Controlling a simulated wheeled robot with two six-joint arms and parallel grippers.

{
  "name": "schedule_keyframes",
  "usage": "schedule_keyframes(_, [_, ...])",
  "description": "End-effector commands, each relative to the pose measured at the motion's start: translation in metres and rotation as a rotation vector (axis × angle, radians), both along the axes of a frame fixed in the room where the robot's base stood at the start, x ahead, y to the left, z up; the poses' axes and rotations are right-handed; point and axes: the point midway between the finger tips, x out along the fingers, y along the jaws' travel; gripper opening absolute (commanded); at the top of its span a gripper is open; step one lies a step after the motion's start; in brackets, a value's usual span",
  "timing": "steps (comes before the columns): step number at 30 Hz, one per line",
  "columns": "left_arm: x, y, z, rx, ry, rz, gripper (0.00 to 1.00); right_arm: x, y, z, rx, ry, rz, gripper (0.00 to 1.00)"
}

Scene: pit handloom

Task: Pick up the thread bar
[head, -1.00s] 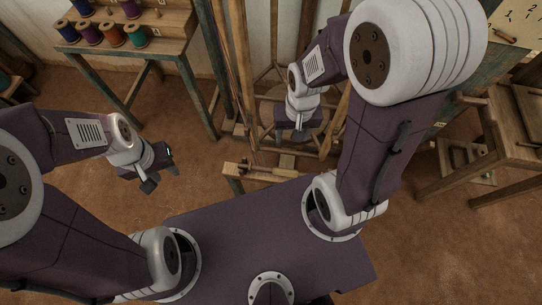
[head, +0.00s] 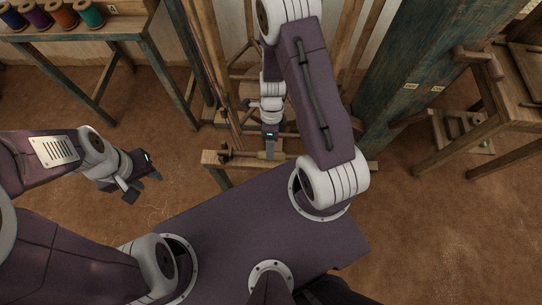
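A slim pale wooden bar (head: 246,155), which looks like the thread bar, lies along the low front beam of the loom (head: 212,161) in the middle of the head view. My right gripper (head: 270,152) points down at this bar, its end overlapping the bar in the picture. Its fingers show edge-on, so I cannot tell whether they are open or touch the bar. My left gripper (head: 143,188) is open and empty above the brown floor at the left, well away from the loom.
Loom posts and cords (head: 222,75) rise just behind the beam. A thick blue-green post (head: 410,65) stands to the right, with a wooden bench (head: 480,110) beyond it. A table with thread spools (head: 62,14) is at the upper left. The floor at left is clear.

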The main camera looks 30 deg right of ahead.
Motion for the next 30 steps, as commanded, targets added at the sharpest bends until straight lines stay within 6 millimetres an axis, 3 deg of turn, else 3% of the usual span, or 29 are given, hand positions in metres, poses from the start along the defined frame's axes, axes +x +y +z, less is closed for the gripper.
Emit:
schedule_keyframes(2, [0.000,0.000,-0.002,0.000,0.000,0.000,0.36,0.000,0.000,-0.004,0.000,-0.001,0.001,0.56])
schedule_keyframes(9, [0.000,0.000,-0.027,0.000,0.000,0.000,0.36,-0.005,0.003,-0.047,0.000,0.000,0.004,0.56])
schedule_keyframes(18, [0.000,0.000,-0.027,0.000,0.000,0.000,0.36,-0.007,0.004,-0.051,0.000,-0.002,0.004,0.56])
schedule_keyframes(20, [0.000,0.000,-0.027,0.000,0.000,0.000,0.36,-0.007,0.004,-0.051,0.000,-0.002,0.004,0.42])
schedule_keyframes(24, [0.000,0.000,-0.027,0.000,0.000,0.000,0.36,-0.007,0.004,-0.050,0.000,-0.002,0.004,0.03])
schedule_keyframes(30, [0.000,0.000,-0.027,0.000,0.000,0.000,0.36,-0.006,0.004,-0.050,0.000,-0.002,0.003,0.00])
